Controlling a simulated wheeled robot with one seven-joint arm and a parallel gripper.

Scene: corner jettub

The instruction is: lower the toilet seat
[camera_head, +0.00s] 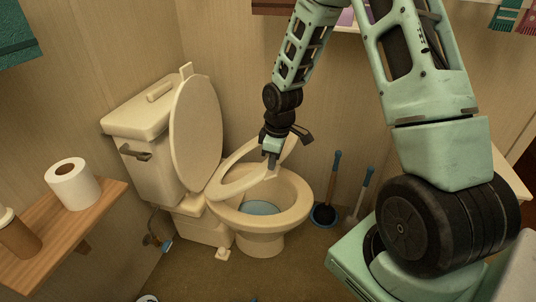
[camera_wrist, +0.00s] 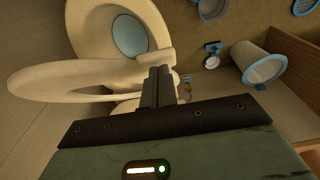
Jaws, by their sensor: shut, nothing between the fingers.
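The cream toilet (camera_head: 265,232) stands against the wall, its bowl open with blue water inside. Its lid (camera_head: 195,130) is upright against the tank. The ring-shaped seat (camera_head: 236,188) is tilted partway, its free side raised above the bowl. My gripper (camera_head: 272,163) is shut and empty, with its fingertips at the raised part of the seat; whether they touch is unclear. In the wrist view the shut fingers (camera_wrist: 158,75) overlap a long cream toilet part, which I cannot firmly name as seat or lid. The bowl (camera_wrist: 88,28) shows beyond it.
A wooden shelf (camera_head: 105,205) with a toilet paper roll (camera_head: 72,183) is at the left. Two blue-handled tools (camera_head: 333,180) stand right of the bowl. A white bin (camera_wrist: 250,58) with a blue rim shows in the wrist view. Floor in front of the bowl looks mostly clear.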

